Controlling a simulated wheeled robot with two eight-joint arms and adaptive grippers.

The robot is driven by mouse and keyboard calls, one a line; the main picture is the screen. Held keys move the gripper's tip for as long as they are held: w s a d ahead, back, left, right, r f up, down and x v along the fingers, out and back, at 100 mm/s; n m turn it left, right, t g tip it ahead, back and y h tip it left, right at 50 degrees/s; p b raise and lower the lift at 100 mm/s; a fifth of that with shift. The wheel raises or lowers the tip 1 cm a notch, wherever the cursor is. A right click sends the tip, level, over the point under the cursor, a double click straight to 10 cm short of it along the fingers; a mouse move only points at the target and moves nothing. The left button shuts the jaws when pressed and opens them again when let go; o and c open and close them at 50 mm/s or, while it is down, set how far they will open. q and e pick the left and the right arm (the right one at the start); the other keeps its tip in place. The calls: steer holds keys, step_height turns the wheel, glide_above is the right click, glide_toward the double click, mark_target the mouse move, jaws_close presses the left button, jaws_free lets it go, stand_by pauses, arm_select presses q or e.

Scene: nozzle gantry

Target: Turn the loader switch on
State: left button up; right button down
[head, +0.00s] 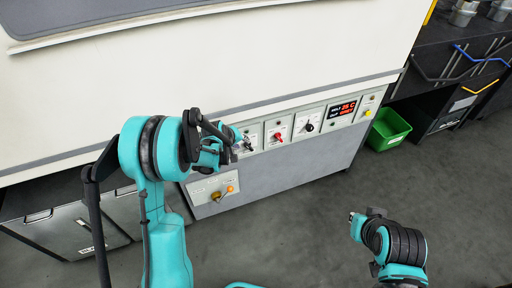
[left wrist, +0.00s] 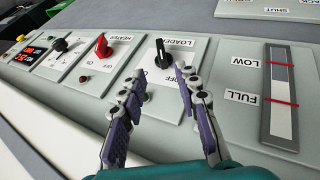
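The loader switch (left wrist: 163,55) is a black knob with a light mark on its end, on a white plate labelled LOADER with OFF lettering. In the left wrist view it is just beyond my left gripper (left wrist: 157,85). That gripper's two fingers are apart, with nothing between them, and do not appear to touch the knob. In the head view my left gripper (head: 238,142) is at the loader plate (head: 252,136) and hides part of it. My right arm's end (head: 354,216) is at the lower right, away from the panel; its fingers cannot be made out.
A red heater knob (left wrist: 103,46) and another black knob (left wrist: 60,45) are beside the loader plate. A level gauge (left wrist: 280,95) marked LOW and FULL is on its other side. An orange-handled valve (head: 218,195) is below. A green bin (head: 388,130) stands right.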

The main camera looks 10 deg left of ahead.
mark_target(247, 146)
arm_select(q)
steer(key=x, duration=0.2)
steer(key=shift+f, duration=0.35)
steer(key=b+x, duration=0.3)
steer(key=x, duration=0.4)
steer(key=shift+w+f, duration=0.1)
steer(key=shift+f, duration=0.1)
jaws_close()
